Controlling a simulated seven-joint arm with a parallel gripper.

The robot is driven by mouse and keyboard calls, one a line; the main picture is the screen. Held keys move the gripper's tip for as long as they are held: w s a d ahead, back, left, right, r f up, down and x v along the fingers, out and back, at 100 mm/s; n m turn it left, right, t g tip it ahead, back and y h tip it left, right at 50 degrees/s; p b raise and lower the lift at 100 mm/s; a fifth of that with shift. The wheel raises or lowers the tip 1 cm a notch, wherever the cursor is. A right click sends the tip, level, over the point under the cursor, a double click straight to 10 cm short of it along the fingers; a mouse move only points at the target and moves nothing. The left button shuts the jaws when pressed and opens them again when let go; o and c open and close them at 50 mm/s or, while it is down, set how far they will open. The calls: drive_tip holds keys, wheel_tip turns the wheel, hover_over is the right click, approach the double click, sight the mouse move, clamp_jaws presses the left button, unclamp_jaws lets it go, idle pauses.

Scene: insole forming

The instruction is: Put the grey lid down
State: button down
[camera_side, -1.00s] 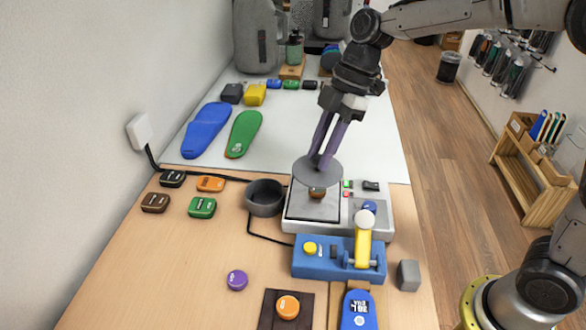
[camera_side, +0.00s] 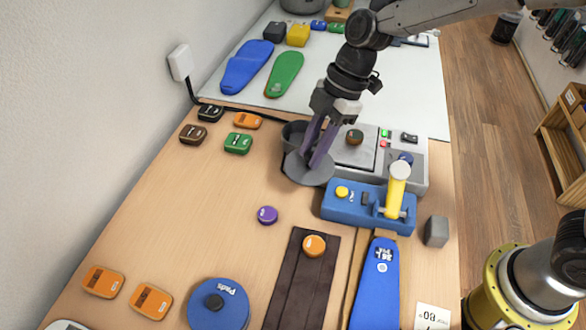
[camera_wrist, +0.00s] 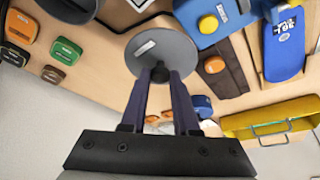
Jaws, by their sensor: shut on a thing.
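The grey lid (camera_side: 305,176) is a flat round disc. My gripper (camera_side: 311,153) is shut on its knob from above. In the side view the lid is just in front of the dark grey pot (camera_side: 289,130) and overlaps its near side in the picture; I cannot tell how high above the table it is. In the wrist view the lid (camera_wrist: 150,45) fills the space ahead of my fingertips (camera_wrist: 160,77), with a small white label on it. The pot also shows at the top left there (camera_wrist: 70,6).
A scale (camera_side: 365,150) with a brown knob-like item stands right of the pot. A blue fixture (camera_side: 345,207) with a yellow lever lies in front. A purple puck (camera_side: 267,215) and a brown strip (camera_side: 300,280) lie nearer.

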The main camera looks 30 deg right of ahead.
sight(296, 154)
drive_tip(key=w+f, duration=0.1)
drive_tip(key=w+a+f, duration=0.1)
drive_tip(key=f, duration=0.1)
drive_tip(key=w+a+f, duration=0.1)
drive_tip(key=f, duration=0.1)
drive_tip(key=shift+w+a+f, duration=0.1)
drive_tip(key=shift+w+f, duration=0.1)
drive_tip(key=shift+w, duration=0.1)
drive_tip(key=shift+f, duration=1.5)
drive_tip(key=shift+f, duration=0.1)
drive_tip(key=c, duration=0.7)
unclamp_jaws()
drive_tip(key=shift+o, duration=0.2)
